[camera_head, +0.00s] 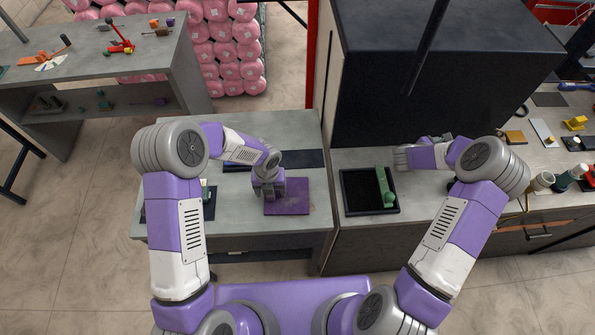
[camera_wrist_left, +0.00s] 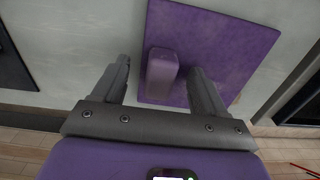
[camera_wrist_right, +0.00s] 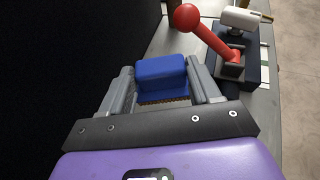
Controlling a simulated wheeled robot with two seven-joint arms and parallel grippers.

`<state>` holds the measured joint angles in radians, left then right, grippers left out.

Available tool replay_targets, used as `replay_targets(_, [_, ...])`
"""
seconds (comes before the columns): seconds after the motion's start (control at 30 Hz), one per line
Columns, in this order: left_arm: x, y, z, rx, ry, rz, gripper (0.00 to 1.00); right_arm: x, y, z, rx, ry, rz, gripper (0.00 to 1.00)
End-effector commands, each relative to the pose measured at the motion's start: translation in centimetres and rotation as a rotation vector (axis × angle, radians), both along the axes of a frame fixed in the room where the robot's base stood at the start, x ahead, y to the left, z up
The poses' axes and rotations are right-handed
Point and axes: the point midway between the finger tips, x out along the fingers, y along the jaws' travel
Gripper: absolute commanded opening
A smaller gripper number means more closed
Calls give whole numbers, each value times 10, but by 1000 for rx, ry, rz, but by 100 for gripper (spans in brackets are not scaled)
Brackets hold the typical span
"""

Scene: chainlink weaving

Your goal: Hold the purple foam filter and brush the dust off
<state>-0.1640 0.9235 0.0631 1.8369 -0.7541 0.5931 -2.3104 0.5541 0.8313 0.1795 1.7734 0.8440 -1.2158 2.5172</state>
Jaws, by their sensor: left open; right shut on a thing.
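The purple foam filter (camera_head: 292,200) lies flat on the grey table in front of me. In the left wrist view it is a purple square (camera_wrist_left: 225,45) with a raised purple block (camera_wrist_left: 161,74) near its edge. My left gripper (camera_wrist_left: 158,66) is open above it, with its fingers apart on either side of the block. Contact with the block cannot be told. My right gripper (camera_wrist_right: 160,68) is shut on a blue brush (camera_wrist_right: 162,78), with brown bristles showing below the blue body. In the head view the brush is hidden.
A black tray (camera_head: 346,209) with a green object (camera_head: 384,186) stands on the right-hand counter. A large dark cabinet (camera_head: 430,80) rises behind. In the right wrist view, a red-knobbed lever device (camera_wrist_right: 205,32) stands beyond the brush. Another table with small items is at the upper left.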

Motion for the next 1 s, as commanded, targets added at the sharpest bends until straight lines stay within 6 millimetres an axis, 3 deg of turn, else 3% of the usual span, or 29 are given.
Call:
replay_targets(0.23, [0, 0, 0, 0, 0, 0, 72, 0, 0, 0, -1, 0, 0, 26])
replay_targets(0.43, [0, 0, 0, 0, 0, 0, 100, 0, 0, 0, -1, 0, 0, 26])
replay_targets(0.7, [0, 0, 2, 0, -1, 0, 100, 0, 0, 0, 0, 0, 0, 26])
replay_targets(0.87, [1, 0, 22, -2, -3, 2, 100, 0, 0, 0, -1, 0, 0, 26])
replay_targets(1.0, [1, 0, 52, -2, -5, 2, 100, 0, 0, 0, -1, 0, 0, 26])
